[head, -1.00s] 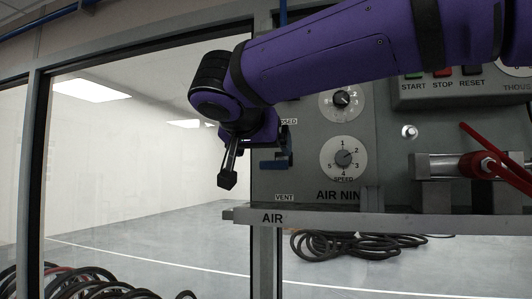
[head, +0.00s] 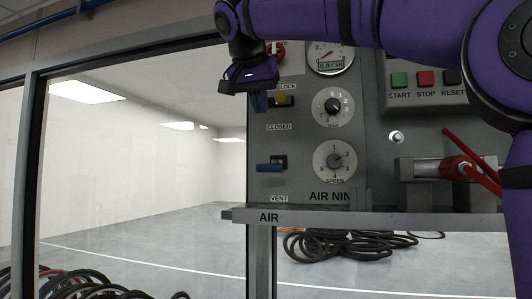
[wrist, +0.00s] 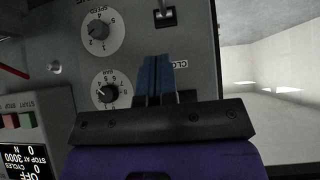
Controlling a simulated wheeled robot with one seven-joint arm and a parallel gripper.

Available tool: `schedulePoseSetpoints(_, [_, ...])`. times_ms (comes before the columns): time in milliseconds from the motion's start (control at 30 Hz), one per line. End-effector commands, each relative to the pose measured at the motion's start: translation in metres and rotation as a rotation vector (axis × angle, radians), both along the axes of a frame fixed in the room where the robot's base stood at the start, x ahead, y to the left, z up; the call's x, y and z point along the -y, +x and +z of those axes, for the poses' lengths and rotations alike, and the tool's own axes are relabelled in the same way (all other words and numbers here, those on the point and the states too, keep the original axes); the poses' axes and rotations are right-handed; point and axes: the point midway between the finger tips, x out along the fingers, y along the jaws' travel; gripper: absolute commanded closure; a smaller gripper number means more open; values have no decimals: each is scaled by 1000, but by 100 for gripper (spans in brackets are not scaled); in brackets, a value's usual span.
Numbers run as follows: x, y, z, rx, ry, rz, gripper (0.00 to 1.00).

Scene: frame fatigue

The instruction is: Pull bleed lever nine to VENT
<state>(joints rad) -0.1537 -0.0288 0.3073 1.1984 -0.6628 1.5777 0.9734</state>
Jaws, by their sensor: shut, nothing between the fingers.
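The blue bleed lever (head: 270,167) sticks out to the left from its dark slot on the grey AIR NINE panel. It sits below the CLOSED label (head: 279,127) and a little above the VENT label (head: 279,198). My gripper (head: 259,103) is higher, left of the yellow knob, apart from the lever. Its blue fingers show together, shut and empty, in the wrist view (wrist: 156,62), over the panel by the partly hidden CLOSED label. The slot (wrist: 165,16) shows at the top there; the blue handle is not clearly visible.
The yellow knob (head: 281,99) sits by the LOCK label. Dials (head: 333,106) and a pressure gauge (head: 331,57) are to the right. A grey ledge (head: 350,220) runs below the panel. Red handles (head: 462,167) stand farther right. Space left of the panel frame is open.

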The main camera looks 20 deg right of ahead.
Motion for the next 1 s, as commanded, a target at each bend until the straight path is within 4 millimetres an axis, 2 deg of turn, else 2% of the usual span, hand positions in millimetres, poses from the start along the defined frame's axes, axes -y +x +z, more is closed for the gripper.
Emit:
schedulePoseSetpoints(133, [3, 3, 9, -33, 31, 22, 100])
schedulePoseSetpoints(267, [6, 6, 5, -40, 35, 26, 100])
schedulePoseSetpoints(467, [17, 21, -17, -40, 34, 24, 100])
schedulePoseSetpoints(800, [41, 55, -65, -40, 33, 24, 100])
schedulePoseSetpoints(1000, [40, 54, -91, -39, 33, 26, 100])
